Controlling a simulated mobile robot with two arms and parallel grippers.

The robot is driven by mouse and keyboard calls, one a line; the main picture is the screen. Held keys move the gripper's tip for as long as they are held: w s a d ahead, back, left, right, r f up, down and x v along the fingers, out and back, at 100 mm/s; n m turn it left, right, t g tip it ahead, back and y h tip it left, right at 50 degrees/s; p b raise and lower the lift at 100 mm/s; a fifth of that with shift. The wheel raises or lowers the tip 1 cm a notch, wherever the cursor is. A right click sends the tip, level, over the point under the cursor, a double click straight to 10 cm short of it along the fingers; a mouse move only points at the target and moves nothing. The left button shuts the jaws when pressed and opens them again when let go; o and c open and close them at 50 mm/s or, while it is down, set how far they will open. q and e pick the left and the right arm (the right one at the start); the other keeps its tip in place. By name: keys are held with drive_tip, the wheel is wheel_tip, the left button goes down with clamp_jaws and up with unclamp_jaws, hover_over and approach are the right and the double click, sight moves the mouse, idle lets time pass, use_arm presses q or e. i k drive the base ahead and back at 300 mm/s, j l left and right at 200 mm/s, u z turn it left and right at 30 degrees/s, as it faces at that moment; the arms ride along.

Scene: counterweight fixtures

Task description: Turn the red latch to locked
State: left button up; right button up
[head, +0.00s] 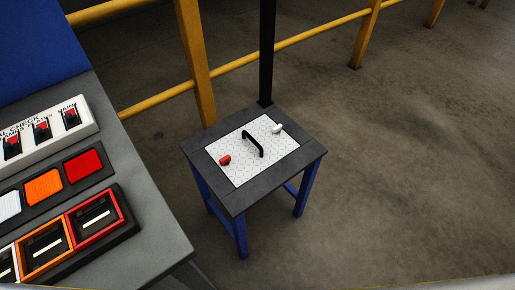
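The red latch (225,160) is a small red knob at the left edge of a white patterned plate (240,174). The plate lies in the top of a small dark table (303,159) with blue legs. A black arched handle (253,144) stands in the middle of the plate. A white latch (277,129) sits at the plate's far right edge. The red latch is too small to tell its locked or unlocked position. Neither of my grippers shows in the head view.
A grey console (165,225) fills the left side, with a white switch panel (55,135), coloured blocks and framed bins. A yellow railing (196,65) and a black post (267,50) stand behind the small table. Concrete floor (400,150) is clear to the right.

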sight(224, 161)
drive_tip(key=k+l+z, duration=0.1)
drive_tip(key=z, duration=0.35)
drive_tip(key=l+z, duration=0.4)
drive_tip(key=k+j, duration=0.05)
